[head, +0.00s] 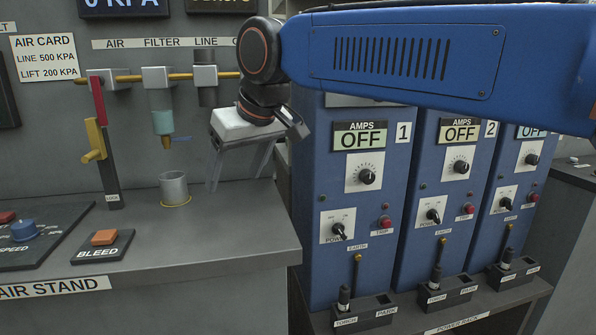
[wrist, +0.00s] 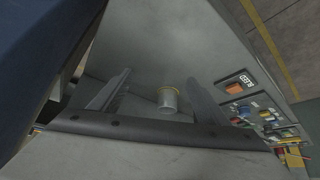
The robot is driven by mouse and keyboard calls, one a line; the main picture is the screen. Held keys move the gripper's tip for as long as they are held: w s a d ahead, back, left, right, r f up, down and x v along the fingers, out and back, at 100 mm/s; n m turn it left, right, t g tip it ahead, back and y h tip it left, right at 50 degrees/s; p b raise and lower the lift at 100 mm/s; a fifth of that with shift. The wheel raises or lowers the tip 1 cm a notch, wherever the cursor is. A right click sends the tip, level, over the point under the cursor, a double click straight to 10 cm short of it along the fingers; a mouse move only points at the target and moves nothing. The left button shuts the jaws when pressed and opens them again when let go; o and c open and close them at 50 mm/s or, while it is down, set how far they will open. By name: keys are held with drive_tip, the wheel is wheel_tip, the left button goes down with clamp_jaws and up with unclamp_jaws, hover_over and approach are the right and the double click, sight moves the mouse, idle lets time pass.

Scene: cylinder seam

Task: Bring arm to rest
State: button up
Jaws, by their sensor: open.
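My gripper (head: 240,165) hangs above the right part of the air stand top, below my blue arm, which reaches in from the right in the head view. Its two fingers are apart with nothing between them. In the wrist view my gripper (wrist: 158,95) also shows its fingers spread, with the bench top beyond them. A grey metal cup (head: 174,187) stands upright on a yellow ring on the air stand, to the left of the fingers and apart from them. The cup also shows in the wrist view (wrist: 167,101).
The air stand (head: 235,225) carries an orange BLEED button (head: 104,237), a blue speed knob (head: 24,230) and a lock lever (head: 103,150). A filter bowl (head: 161,112) hangs over the cup. Blue power units (head: 345,190) stand close at the right. The stand's front right top is clear.

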drive_tip(key=d+f+m+h, duration=0.1)
drive_tip(key=d+f, duration=0.2)
drive_tip(key=d, duration=0.5)
drive_tip(key=d+f+m, duration=0.1)
drive_tip(key=d+f, duration=0.1)
drive_tip(key=d, duration=0.5)
drive_tip(key=s+d+f+m+h, duration=0.1)
drive_tip(key=s+d+f+m, duration=0.2)
drive_tip(key=s+d+f, duration=0.5)
drive_tip(key=s+d+f+m+h, duration=0.2)
drive_tip(key=s+d+f, duration=0.7)
drive_tip(key=d+f, duration=0.5)
drive_tip(key=d+m, duration=0.1)
drive_tip(key=d, duration=0.3)
drive_tip(key=shift+s+m, duration=0.3)
drive_tip(key=shift+m, duration=0.1)
